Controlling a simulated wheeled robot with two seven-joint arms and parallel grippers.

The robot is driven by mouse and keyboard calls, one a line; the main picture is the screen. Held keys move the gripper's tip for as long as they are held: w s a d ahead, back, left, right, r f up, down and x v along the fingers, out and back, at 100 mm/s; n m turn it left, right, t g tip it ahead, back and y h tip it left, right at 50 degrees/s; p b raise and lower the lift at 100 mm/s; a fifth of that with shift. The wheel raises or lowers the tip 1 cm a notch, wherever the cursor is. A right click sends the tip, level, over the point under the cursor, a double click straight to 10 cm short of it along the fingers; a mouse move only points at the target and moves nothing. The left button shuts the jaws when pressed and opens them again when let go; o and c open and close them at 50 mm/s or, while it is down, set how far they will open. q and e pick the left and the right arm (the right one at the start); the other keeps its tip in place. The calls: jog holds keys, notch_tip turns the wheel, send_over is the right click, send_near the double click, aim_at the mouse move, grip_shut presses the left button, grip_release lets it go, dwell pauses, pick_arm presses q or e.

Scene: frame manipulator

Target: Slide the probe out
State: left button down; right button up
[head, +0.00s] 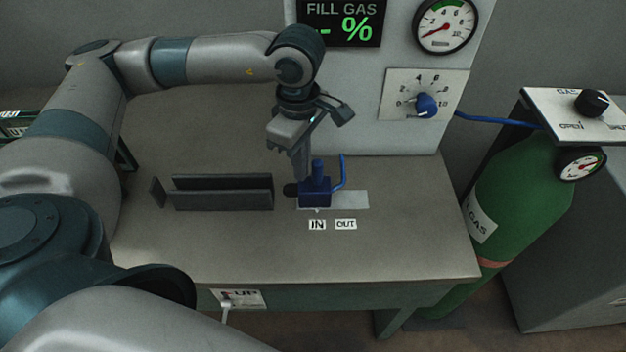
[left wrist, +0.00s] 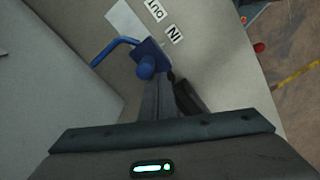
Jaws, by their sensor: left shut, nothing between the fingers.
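The blue probe block (head: 315,192) with an upright peg and a bent blue tube stands on a pale plate (head: 352,200) on the table, above the IN label (head: 317,225). The OUT label (head: 345,225) is to its right. In the left wrist view the blue block (left wrist: 147,62) lies just beyond my fingertips. My left gripper (head: 301,178) is shut and empty, pointing down at the left side of the blue block, beside its peg. I cannot tell whether the fingers touch it. My right gripper is not in view.
A dark channel-shaped holder (head: 222,193) lies left of the block. Behind stand a panel with a FILL GAS display (head: 341,22), a gauge (head: 445,25) and a blue knob (head: 426,105). A green gas cylinder (head: 520,190) stands at the right. The table front (head: 400,260) is clear.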

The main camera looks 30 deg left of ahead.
aim_at(325, 184)
pick_arm(q)
jog(key=shift+w+d, duration=0.25)
jog(key=shift+d, duration=0.15)
jog(key=shift+w+d+b, duration=0.4)
jog(key=shift+w+d, duration=0.1)
jog(key=shift+d, duration=0.35)
jog(key=shift+w+d+b, duration=0.35)
jog(key=shift+w+d, duration=0.15)
jog(key=shift+d, duration=0.35)
jog(key=shift+w+d, duration=0.1)
jog(key=shift+s+a+f+b, duration=0.15)
jog(key=shift+s+a+b, duration=0.7)
jog(key=shift+s+a, duration=0.45)
jog(key=shift+w+a, duration=0.1)
jog(key=shift+w, duration=0.05)
jog(key=s+d+r+p, duration=0.1)
jog(key=s+r+p, duration=0.2)
jog(key=r, duration=0.5)
jog(key=shift+d+r+p, duration=0.15)
jog(key=shift+d+p, duration=0.2)
jog(key=shift+p, duration=0.5)
